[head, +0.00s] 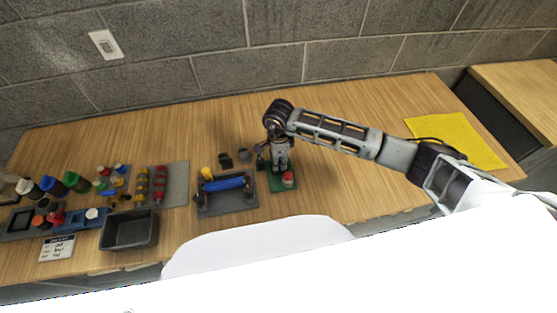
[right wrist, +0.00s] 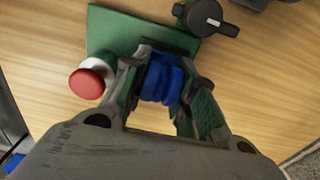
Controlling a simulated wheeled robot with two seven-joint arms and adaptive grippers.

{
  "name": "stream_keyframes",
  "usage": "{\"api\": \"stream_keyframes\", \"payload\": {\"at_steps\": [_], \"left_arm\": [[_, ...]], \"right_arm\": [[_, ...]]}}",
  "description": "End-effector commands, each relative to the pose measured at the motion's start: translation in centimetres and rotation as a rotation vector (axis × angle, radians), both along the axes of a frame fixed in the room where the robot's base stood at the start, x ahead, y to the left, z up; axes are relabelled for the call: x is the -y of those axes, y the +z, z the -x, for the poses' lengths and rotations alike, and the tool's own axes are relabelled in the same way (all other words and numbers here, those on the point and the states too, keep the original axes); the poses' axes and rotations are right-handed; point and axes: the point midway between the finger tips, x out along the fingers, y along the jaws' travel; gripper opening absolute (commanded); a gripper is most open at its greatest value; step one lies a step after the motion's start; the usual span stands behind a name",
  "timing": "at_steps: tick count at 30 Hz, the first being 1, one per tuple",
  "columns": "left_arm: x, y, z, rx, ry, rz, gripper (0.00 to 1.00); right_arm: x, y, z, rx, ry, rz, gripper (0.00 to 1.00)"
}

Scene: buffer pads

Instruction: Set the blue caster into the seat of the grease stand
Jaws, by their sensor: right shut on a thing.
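My right gripper (head: 277,166) is over the green grease stand (head: 291,187) in the head view. In the right wrist view my right gripper (right wrist: 170,72) is shut on the blue caster (right wrist: 160,82), which sits between its two fingers. The green base of the grease stand (right wrist: 110,34) lies just beyond the fingertips, with a red-topped white knob (right wrist: 87,83) on its left side. The gripper and caster hide the seat, so I cannot tell whether the caster touches it. In the head view the caster is hidden. My left gripper is not in view.
A black round part with a lever (right wrist: 205,17) is close to the fingertips. A grey tray with a blue roller (head: 226,184) stands left of the stand. Further left are an empty dark bin (head: 128,246) and several coloured bottles. A yellow mat (head: 455,139) lies right.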

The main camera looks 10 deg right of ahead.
Motion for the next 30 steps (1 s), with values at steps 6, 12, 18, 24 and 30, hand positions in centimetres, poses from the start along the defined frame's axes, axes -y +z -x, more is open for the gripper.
{"api": "stream_keyframes", "payload": {"at_steps": [6, 12, 18, 24, 30], "left_arm": [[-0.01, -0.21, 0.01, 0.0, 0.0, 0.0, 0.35], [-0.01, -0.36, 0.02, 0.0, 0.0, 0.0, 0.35], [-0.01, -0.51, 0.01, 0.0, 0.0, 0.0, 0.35], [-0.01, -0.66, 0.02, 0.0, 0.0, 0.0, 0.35], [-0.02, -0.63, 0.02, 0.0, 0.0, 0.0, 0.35]], "right_arm": [[0.01, -0.22, -0.02, 0.0, 0.0, 0.0, 0.02], [0.01, -0.4, -0.02, 0.0, 0.0, 0.0, 0.02], [0.01, -0.58, -0.02, 0.0, 0.0, 0.0, 0.02], [0.01, -0.76, -0.02, 0.0, 0.0, 0.0, 0.02], [0.01, -0.73, -0.02, 0.0, 0.0, 0.0, 0.49]]}}
